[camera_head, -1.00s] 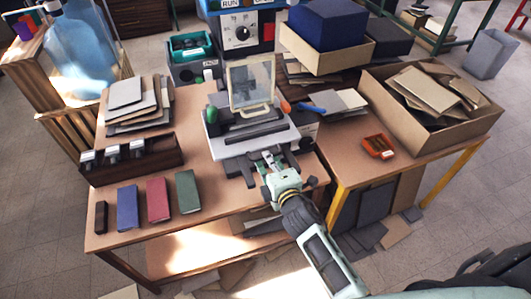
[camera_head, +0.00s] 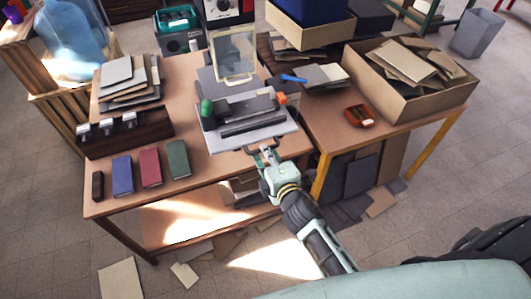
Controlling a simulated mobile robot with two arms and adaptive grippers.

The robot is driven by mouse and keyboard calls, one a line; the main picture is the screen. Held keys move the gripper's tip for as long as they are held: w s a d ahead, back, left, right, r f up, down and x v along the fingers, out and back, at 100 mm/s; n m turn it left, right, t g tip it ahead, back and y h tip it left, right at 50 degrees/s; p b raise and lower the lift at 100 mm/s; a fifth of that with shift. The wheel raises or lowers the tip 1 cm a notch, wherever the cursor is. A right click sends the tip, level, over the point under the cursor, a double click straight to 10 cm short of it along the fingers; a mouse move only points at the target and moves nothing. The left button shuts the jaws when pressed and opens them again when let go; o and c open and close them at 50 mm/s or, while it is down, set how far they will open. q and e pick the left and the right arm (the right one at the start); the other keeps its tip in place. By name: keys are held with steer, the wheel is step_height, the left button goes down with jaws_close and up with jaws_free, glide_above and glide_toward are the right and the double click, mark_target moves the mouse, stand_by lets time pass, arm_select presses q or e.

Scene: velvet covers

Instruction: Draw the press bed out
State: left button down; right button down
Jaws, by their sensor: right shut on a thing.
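The press (camera_head: 216,85) stands on the wooden table, with an upright clear panel in a cream frame (camera_head: 235,57) at its back. The press bed (camera_head: 262,141) is a light grey plate bearing dark bars, a green knob and an orange knob; it sits well forward, toward the table's front edge. My right gripper (camera_head: 267,156) is at the bed's front, shut on its handle; the fingers partly hide the handle. My left gripper is not in view.
Several books (camera_head: 149,167) and a dark wooden rack (camera_head: 128,135) are left of the press. A cardboard box of boards (camera_head: 421,90) and an orange tray (camera_head: 358,116) are on the right table. Loose boards lie on the floor.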

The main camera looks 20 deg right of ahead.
steer(key=c, duration=2.3)
jaws_free()
steer(key=shift+s+f, duration=0.1)
steer(key=shift+f, duration=0.05)
steer(key=o, duration=0.4)
steer(key=shift+s, duration=0.2)
steer(key=shift+o, duration=0.4)
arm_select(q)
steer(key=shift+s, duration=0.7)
arm_select(e)
steer(key=v, duration=1.2)
